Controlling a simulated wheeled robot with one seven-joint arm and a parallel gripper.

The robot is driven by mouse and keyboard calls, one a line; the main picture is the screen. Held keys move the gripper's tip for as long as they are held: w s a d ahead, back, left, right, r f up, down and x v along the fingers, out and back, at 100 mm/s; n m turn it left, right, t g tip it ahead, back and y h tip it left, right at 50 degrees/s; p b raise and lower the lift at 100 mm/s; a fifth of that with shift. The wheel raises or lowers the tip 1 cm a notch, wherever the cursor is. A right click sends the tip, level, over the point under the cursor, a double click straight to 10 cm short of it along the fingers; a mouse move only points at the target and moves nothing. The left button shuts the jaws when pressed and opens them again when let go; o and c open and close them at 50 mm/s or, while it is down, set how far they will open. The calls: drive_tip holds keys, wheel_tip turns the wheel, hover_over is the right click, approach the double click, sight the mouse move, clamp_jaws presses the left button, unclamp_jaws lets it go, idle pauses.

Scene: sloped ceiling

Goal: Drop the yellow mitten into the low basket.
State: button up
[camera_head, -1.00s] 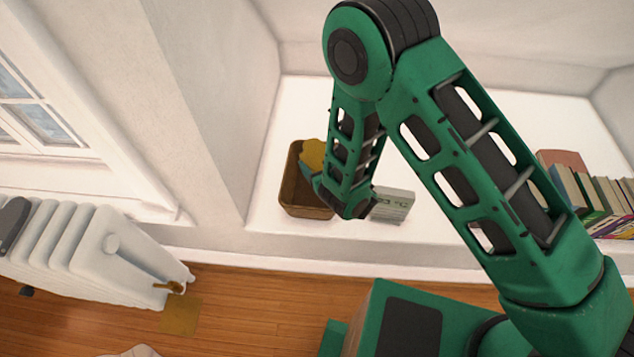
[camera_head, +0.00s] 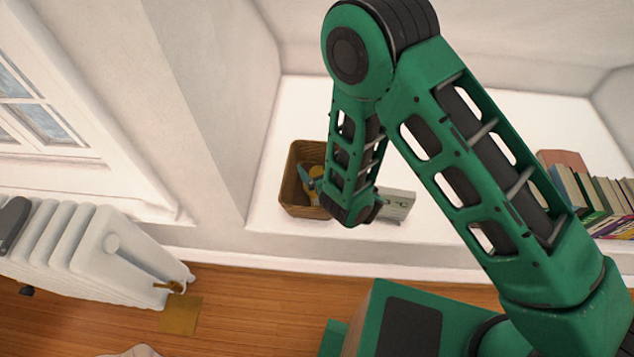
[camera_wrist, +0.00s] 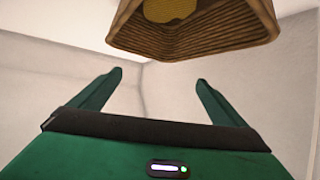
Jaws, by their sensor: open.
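The low basket (camera_head: 294,203) is brown and woven and stands on the white ledge, left of my forearm in the head view. In the wrist view the basket (camera_wrist: 205,42) is at the top. The yellow mitten (camera_head: 316,172) lies inside the basket, partly hidden by my arm and gripper. In the wrist view a yellow patch of the mitten (camera_wrist: 168,9) shows within the basket. My gripper (camera_head: 307,176) is over the basket in the head view. In the wrist view my gripper (camera_wrist: 160,80) has its green fingers wide apart, with nothing between them.
Books (camera_head: 590,190) stand at the ledge's right end. A white radiator (camera_head: 90,250) is at the left. The ledge (camera_head: 440,235) between display and books looks clear.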

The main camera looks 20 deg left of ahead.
drive_tip(key=v, duration=0.8)
drive_tip(key=shift+r, duration=0.15)
drive_tip(key=shift+s, duration=0.1)
idle(0.4)
